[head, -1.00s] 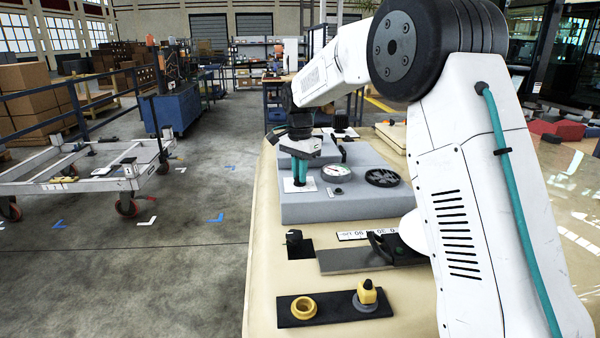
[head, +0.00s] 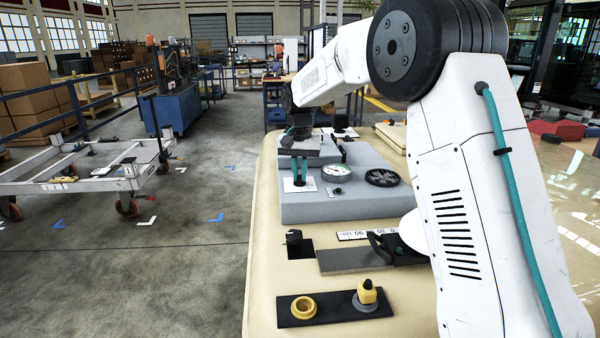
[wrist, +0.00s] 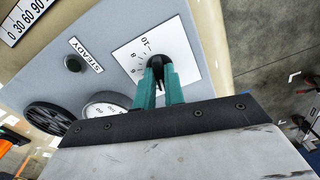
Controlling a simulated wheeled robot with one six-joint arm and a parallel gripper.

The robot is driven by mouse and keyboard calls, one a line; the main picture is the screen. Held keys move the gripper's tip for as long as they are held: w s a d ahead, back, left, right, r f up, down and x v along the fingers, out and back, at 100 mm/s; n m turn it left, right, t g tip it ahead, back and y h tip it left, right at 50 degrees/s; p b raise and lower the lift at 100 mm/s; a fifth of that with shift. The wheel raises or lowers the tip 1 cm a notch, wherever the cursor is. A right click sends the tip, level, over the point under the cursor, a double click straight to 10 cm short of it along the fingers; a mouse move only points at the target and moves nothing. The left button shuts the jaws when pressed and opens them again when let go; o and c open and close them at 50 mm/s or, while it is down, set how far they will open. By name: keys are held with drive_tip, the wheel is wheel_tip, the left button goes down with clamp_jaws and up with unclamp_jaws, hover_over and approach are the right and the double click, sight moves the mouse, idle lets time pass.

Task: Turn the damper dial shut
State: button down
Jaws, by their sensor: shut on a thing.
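The damper dial is a small black knob (wrist: 157,64) on a white plate (wrist: 128,58) printed with numbers, on a grey panel. My gripper (wrist: 159,73) is shut on this knob, with a teal finger on either side. The fingers hide part of the knob and scale, so I cannot read its setting surely. In the head view my gripper (head: 300,184) points down at the white plate (head: 289,186) on the grey console (head: 330,209); the knob itself is hidden there.
A round gauge (head: 336,172) and a black spoked wheel (head: 382,177) sit right of the plate. Nearer are a black knob (head: 293,237), a black handle (head: 379,243), a yellow ring (head: 303,307) and a yellow knob (head: 367,292). Open floor lies left.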

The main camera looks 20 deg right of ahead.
sight(299, 175)
drive_tip(key=shift+n, duration=1.5)
drive_tip(key=c, duration=1.5)
unclamp_jaws()
drive_tip(key=shift+r, duration=0.1)
wheel_tip(299, 175, up, 8)
drive_tip(key=shift+f, duration=0.15)
